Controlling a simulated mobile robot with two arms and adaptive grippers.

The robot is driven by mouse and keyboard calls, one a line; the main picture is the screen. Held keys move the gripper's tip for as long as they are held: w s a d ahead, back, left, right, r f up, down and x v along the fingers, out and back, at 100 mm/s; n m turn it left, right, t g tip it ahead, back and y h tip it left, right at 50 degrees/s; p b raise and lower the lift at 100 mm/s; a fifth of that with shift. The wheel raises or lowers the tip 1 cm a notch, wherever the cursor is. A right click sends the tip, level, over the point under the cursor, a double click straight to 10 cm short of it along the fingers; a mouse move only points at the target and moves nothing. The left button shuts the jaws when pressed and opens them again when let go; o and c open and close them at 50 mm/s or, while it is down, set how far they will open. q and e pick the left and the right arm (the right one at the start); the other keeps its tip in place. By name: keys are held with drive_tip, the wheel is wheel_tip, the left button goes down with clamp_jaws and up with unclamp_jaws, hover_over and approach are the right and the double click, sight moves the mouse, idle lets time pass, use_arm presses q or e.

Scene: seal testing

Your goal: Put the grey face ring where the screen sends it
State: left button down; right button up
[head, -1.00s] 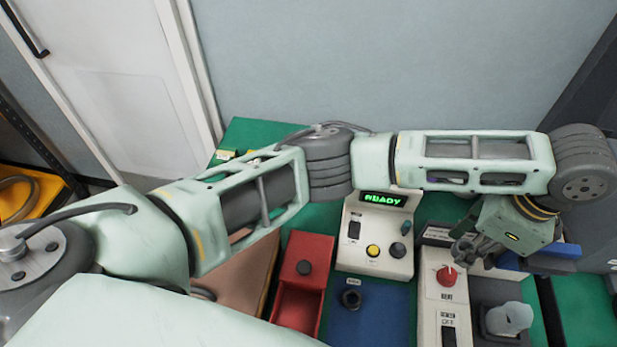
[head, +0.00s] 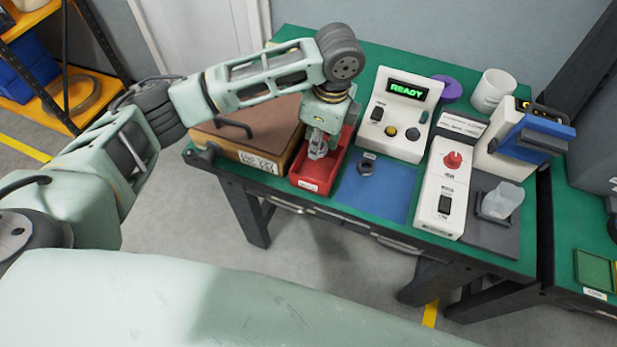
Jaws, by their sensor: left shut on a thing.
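My left gripper (head: 318,151) is over the red tray (head: 311,186), pointing down. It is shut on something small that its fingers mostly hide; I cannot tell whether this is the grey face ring. A dark grey ring-like piece (head: 366,167) sits on the blue mat (head: 385,192), beside a small label and apart from the gripper. The screen (head: 406,90) on the white control box (head: 398,137) reads READY in green. My right gripper is not in view.
A brown-topped box (head: 240,137) stands left of the tray. To the right are a white unit with a red knob (head: 452,160), a clear cup (head: 501,201), a white mug (head: 492,90), a purple disc (head: 448,88) and a blue-and-white device (head: 535,135).

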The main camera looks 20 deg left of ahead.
use_arm(q)
hover_over(316, 173)
wheel_tip(316, 173, down, 5)
drive_tip(key=shift+d+r+p, duration=0.1)
drive_tip(key=shift+p, duration=0.2)
drive_tip(key=shift+f, duration=2.2)
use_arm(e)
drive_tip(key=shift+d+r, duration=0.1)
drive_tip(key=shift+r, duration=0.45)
use_arm(q)
drive_tip(key=shift+f, duration=0.1)
drive_tip(key=c, duration=1.4)
unclamp_jaws()
drive_tip(key=shift+c, duration=0.2)
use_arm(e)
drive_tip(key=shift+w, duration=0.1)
use_arm(q)
drive_tip(key=shift+d+r, duration=0.1)
drive_tip(key=shift+r, duration=0.4)
drive_tip(key=r, duration=0.7)
drive_tip(key=d+r+b, duration=0.1)
drive_tip(key=r, duration=0.2)
drive_tip(key=shift+d+r, duration=0.1)
drive_tip(key=shift+r, duration=0.5)
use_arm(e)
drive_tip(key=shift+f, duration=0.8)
